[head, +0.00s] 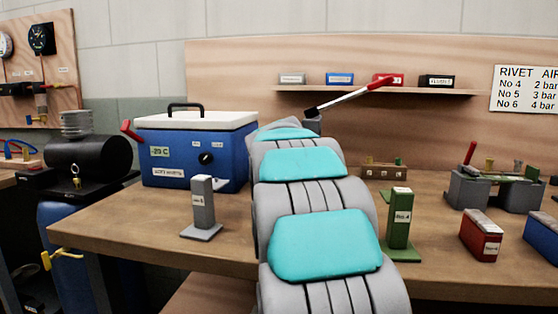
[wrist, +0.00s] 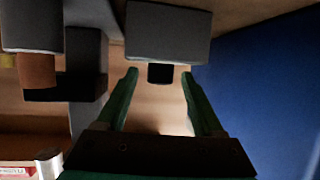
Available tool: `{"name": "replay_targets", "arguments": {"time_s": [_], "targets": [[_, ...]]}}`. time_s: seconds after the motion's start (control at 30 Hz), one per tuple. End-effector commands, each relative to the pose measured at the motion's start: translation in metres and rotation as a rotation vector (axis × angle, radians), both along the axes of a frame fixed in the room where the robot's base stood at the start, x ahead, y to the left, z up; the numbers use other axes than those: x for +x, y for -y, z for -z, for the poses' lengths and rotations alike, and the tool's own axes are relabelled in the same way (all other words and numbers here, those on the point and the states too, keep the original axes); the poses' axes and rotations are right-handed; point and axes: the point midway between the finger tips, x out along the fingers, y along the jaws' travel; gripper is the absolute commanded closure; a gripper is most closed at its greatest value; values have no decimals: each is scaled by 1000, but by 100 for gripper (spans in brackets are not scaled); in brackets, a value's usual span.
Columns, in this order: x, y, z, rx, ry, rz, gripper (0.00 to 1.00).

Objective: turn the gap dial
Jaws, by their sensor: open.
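My gripper (wrist: 159,77) shows in the wrist view with its two green fingers apart. A small black knob (wrist: 160,73), which looks like the gap dial, sticks out of a grey block (wrist: 168,30) and appears between the fingertips. No finger visibly touches it, and its depth relative to the tips is unclear. In the head view my arm hides my gripper and the dial. A lever with a red handle (head: 376,84) rises from a grey part (head: 312,124) behind my arm, apparently the same tool.
A blue cooler box (head: 160,160) with a white lid stands left of my arm; a blue surface (wrist: 255,80) fills the wrist view's right. A grey post (head: 202,195) and a green post (head: 399,215) flank my arm on the bench. Grey blocks (wrist: 88,48) crowd the wrist view's left.

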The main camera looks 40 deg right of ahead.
Motion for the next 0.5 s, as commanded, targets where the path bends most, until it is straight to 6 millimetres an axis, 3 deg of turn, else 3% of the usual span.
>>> {"name": "replay_targets", "arguments": {"time_s": [0.17,0.5], "targets": [[0,0,0,-1,1,0,31],[0,0,-1,-1,1,0,68]]}}
